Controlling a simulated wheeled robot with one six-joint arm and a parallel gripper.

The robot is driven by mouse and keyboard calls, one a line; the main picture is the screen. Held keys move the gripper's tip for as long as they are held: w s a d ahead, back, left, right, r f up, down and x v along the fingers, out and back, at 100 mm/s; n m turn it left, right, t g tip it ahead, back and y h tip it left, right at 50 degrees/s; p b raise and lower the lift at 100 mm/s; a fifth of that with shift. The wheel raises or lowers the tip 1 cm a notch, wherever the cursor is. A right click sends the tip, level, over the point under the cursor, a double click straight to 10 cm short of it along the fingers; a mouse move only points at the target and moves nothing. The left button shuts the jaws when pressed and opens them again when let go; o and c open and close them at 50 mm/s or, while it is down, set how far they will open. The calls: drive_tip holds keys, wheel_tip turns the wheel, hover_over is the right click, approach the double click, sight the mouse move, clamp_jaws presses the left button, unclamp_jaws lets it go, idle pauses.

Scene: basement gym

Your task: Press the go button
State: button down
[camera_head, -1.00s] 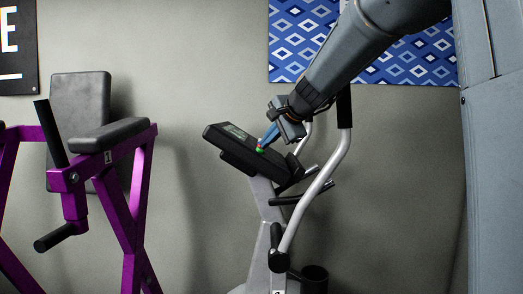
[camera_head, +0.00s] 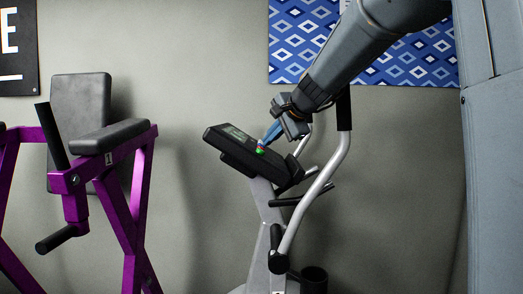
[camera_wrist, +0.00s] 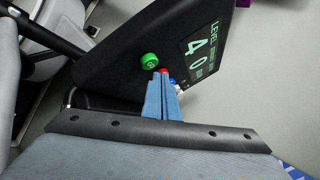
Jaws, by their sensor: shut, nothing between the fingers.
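The green go button (camera_wrist: 149,61) is a round raised knob on the dark console (camera_wrist: 130,40) of an exercise machine. It also shows as a small green spot in the head view (camera_head: 260,151). My gripper (camera_wrist: 161,76) is shut and empty, its blue fingers side by side. In the wrist view its tips are just right of and below the green button, in front of a red button (camera_wrist: 163,70), which they partly hide. I cannot tell whether the tips touch a button. In the head view my gripper (camera_head: 264,144) points down at the console.
A lit display (camera_wrist: 203,50) reads LEVEL and 40. A blue button (camera_wrist: 173,81) and a white one (camera_wrist: 180,88) sit close to the fingers. Grey handlebars (camera_head: 325,175) rise right of the console. A purple frame machine (camera_head: 110,190) stands at the left.

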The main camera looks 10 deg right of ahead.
drive_tip(key=d+r+p, duration=0.1)
drive_tip(key=r, duration=0.1)
drive_tip(key=d+r+p, duration=0.1)
drive_tip(key=r, duration=0.1)
drive_tip(key=shift+s+d+r+p, duration=0.1)
drive_tip(key=shift+s+d+p, duration=0.2)
idle(0.3)
idle(0.5)
